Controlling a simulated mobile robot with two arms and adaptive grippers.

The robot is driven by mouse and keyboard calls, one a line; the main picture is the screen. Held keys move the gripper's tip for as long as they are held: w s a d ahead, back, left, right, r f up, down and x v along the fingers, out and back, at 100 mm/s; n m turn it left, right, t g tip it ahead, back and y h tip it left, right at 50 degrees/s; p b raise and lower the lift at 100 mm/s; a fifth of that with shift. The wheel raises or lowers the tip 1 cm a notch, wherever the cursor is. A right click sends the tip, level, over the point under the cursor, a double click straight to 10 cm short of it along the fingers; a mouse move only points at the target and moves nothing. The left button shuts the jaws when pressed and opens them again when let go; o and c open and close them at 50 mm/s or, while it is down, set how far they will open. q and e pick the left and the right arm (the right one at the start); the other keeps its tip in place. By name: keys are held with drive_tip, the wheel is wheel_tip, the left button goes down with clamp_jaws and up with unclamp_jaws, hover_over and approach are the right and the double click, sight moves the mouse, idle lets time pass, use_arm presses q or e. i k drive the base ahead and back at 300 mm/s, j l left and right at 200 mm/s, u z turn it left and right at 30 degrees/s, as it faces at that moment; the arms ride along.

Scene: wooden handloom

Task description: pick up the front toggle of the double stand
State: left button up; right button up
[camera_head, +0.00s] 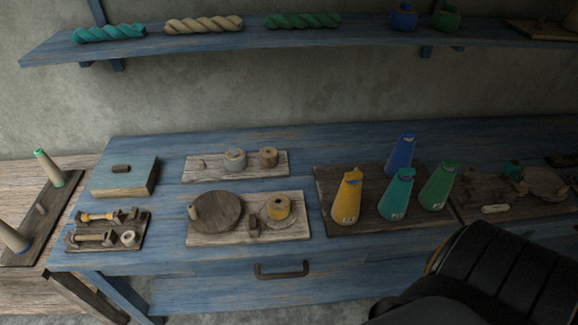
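A small dark board (76,244) at the left end of the blue bench carries two rows of small parts and looks like the double stand. Its back row has a yellow bobbin (97,216) with a small dark wooden piece (132,213) to its right. Its front row has a wooden bobbin (90,238), a small brown piece (108,238) that may be the front toggle, and a pale ring (128,237). These parts are small and dark, so I cannot tell the toggle for sure. Neither of my grippers is in view.
A blue-topped block (130,172) stands behind the board. Boards with spools and a round disc (215,212) lie to its right, then several coloured cones (347,197). A two-cone board (61,197) stands left. A black ribbed shape, possibly mine, covers the lower right.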

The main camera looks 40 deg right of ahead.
sight(252, 218)
drive_tip(key=z, duration=0.85)
